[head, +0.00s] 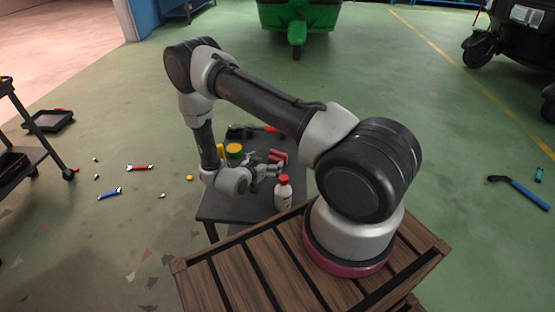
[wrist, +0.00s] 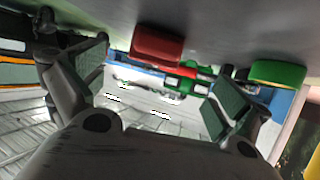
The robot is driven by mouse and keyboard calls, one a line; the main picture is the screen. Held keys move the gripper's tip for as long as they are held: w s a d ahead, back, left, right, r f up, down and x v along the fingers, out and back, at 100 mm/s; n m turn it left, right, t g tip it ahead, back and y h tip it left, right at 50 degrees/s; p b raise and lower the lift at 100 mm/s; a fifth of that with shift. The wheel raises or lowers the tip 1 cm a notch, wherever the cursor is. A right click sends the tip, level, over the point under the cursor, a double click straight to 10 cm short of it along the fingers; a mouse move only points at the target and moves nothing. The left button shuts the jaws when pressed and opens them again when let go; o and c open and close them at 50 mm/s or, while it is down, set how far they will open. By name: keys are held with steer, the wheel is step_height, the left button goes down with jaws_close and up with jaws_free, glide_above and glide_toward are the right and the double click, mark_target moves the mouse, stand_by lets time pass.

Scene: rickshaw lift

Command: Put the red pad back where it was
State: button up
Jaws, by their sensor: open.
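The red pad (head: 278,157) lies on the dark grey table (head: 237,208), just beyond my gripper (head: 268,170) in the head view. In the wrist view the red pad (wrist: 157,45) shows against the grey table surface, which fills the top of that picture. My gripper (wrist: 155,88) is open there, with its fingers spread to the left and right. The pad appears in the gap between them, toward the fingertips. I cannot tell whether the fingers touch it. Nothing is held.
A white bottle with a red cap (head: 283,196) stands close to my gripper. A green-and-yellow round item (head: 234,151) stands on the table behind my wrist. Dark tools (head: 240,131) lie at the table's back. A slatted wooden crate (head: 235,284) is in front.

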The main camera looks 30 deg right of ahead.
mark_target(277, 156)
steer(key=shift+s+d+f, duration=0.2)
steer(key=shift+d+f, duration=0.05)
steer(key=x, duration=0.7)
steer(key=shift+w+d+r, duration=0.2)
steer(key=shift+d+r, duration=0.1)
steer(key=shift+c, duration=0.2)
steer(key=c, duration=1.1)
steer(key=shift+c, duration=0.2)
